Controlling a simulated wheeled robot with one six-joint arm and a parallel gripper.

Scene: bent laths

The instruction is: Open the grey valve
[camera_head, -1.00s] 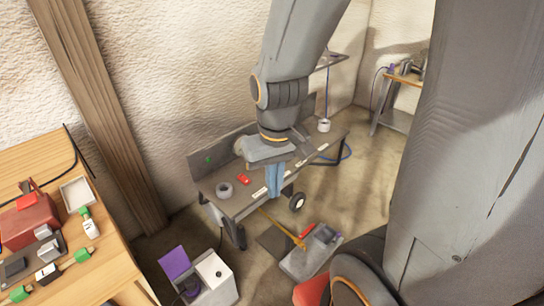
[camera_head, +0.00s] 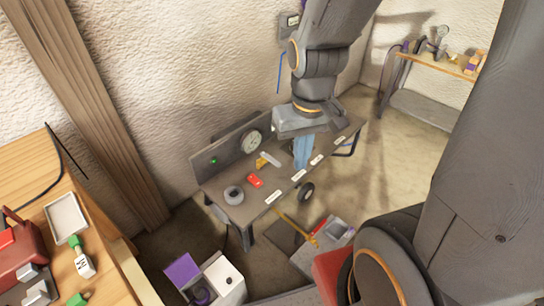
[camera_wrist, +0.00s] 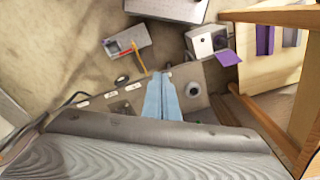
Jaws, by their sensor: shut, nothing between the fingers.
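A small part with a grey bar-like handle on a yellow body (camera_head: 267,160) sits on the grey bench (camera_head: 218,186), below a round dial on its back panel. It looks like a valve, but I cannot be sure that it is the grey one. My gripper (camera_head: 303,165) has blue fingers, pointing down over the bench to the right of this part. The fingers are together and empty. In the wrist view the gripper (camera_wrist: 162,105) hides part of the bench, and I cannot make out the valve there.
A grey ring (camera_head: 233,195) and a red piece (camera_head: 255,181) lie on the bench, left of my gripper. A white box with a purple flap (camera_head: 222,278) stands on the floor in front. A wooden table (camera_head: 110,265) is at left, a shelf (camera_head: 430,62) at back right.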

